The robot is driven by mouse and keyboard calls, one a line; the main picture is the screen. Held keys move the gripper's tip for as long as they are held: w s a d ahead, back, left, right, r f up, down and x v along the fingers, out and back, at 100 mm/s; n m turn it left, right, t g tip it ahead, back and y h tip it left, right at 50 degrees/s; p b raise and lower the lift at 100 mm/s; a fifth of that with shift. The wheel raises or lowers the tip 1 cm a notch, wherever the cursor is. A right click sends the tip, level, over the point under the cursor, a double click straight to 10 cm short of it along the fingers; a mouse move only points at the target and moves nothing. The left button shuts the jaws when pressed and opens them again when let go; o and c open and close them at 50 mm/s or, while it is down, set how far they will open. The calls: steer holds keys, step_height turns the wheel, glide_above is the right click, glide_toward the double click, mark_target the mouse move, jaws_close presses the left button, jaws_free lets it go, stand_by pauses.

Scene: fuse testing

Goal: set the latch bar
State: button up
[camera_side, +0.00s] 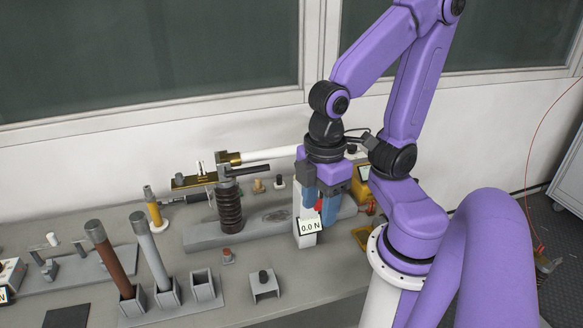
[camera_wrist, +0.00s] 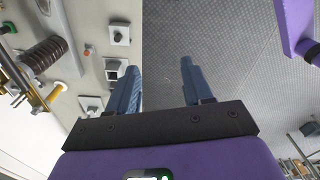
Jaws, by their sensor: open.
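A dark ribbed insulator (camera_side: 229,207) stands on a grey base and carries a brass clip at its top. A short dark bar (camera_side: 246,171) sticks out to the right there; I cannot tell for certain that it is the latch bar. A white tube (camera_side: 270,155) runs right from the brass part (camera_side: 195,181) and passes behind my arm. The ribbed insulator also shows at the left of the wrist view (camera_wrist: 43,54). My gripper (camera_side: 318,207) is right of the insulator, fingers down. In the wrist view its blue fingers (camera_wrist: 158,66) are apart with nothing between them.
A white post (camera_side: 307,238) with a "0.0 N" display is beside my fingers. A brown rod (camera_side: 113,262) and a grey rod (camera_side: 152,252) stand in holders at the front left, beside an empty socket (camera_side: 203,287). A grey bracket (camera_side: 264,287) stands nearer the front edge.

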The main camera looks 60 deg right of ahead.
steer(key=w+d+r+m, duration=0.2)
steer(key=w+d+m, duration=0.1)
steer(key=w, duration=0.4)
steer(key=w+d+r+m, duration=0.2)
steer(key=w+m, duration=0.1)
steer(key=w, duration=0.5)
steer(key=w+d+r+m, duration=0.2)
steer(key=w+d, duration=0.2)
steer(key=d, duration=0.3)
steer(key=w+d+r+m, duration=0.2)
steer(key=w+d, duration=0.2)
steer(key=d, duration=0.3)
steer(key=s+d+r+m, duration=0.1)
steer(key=s+d+m, duration=0.35)
steer(key=d, duration=1.05)
steer(key=s+d+r+m, duration=0.1)
steer(key=s+d+m, duration=0.35)
steer(key=d, duration=1.05)
steer(key=shift+n, duration=0.4)
steer(key=f, duration=1.6)
steer(key=shift+a+f, duration=0.25)
steer(key=shift+a, duration=0.05)
steer(key=shift+c, duration=0.3)
jaws_close()
